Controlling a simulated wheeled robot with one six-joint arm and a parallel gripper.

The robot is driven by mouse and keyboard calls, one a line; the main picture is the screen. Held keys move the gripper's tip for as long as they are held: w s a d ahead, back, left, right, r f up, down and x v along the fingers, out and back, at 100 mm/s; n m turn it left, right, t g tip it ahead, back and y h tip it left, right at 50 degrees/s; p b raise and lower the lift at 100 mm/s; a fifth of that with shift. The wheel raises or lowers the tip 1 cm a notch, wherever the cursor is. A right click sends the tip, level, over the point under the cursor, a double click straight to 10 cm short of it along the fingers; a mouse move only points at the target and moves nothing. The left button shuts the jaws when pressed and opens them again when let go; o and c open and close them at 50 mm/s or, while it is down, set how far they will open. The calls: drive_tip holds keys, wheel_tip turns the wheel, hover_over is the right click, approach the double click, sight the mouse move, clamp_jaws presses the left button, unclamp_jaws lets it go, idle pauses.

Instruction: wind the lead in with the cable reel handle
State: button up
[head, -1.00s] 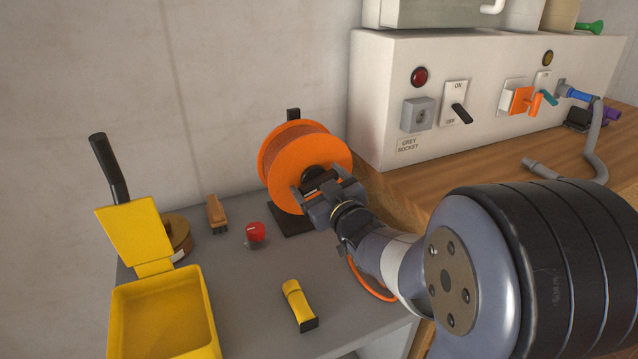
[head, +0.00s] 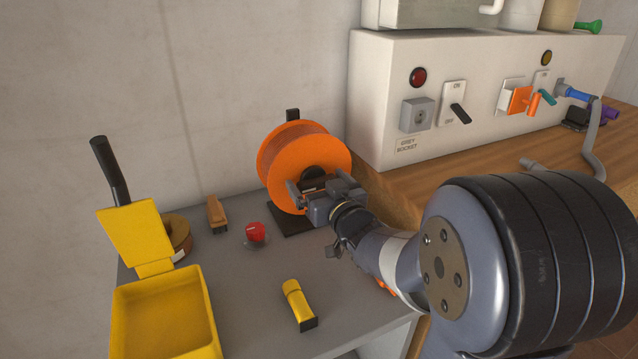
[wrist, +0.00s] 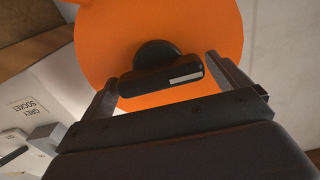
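The cable reel (head: 323,152) is a bright orange drum on a black base, standing at the back of the grey table. Its black handle (wrist: 160,76) sticks out of the drum's face. My gripper (head: 318,188) is at this face. In the wrist view my gripper (wrist: 161,72) has one finger at each end of the handle, seemingly shut on it; the fingers stand wide apart and any small gap is hard to judge. A short piece of orange lead (head: 384,287) shows below my arm; the rest is hidden or wound up.
A yellow open box (head: 165,315), a yellow torch-like object (head: 298,305), a red knob (head: 256,233), a brown brush (head: 216,214) and a brown roll (head: 177,235) lie on the table. A white switch panel (head: 380,135) stands close right of the reel.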

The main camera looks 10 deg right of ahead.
drive_tip(key=shift+o, duration=0.3)
drive_tip(key=s+d+p, duration=0.1)
drive_tip(key=s+d, duration=0.1)
drive_tip(key=s, duration=0.8)
drive_tip(key=shift+s, duration=0.35)
drive_tip(key=w, duration=0.3)
drive_tip(key=w+a, duration=0.1)
drive_tip(key=w, duration=0.3)
drive_tip(key=w+a+b, duration=0.1)
drive_tip(key=w, duration=0.3)
drive_tip(key=shift+f, duration=0.1)
drive_tip(key=shift+s+n, duration=0.2)
drive_tip(key=shift+n, duration=1)
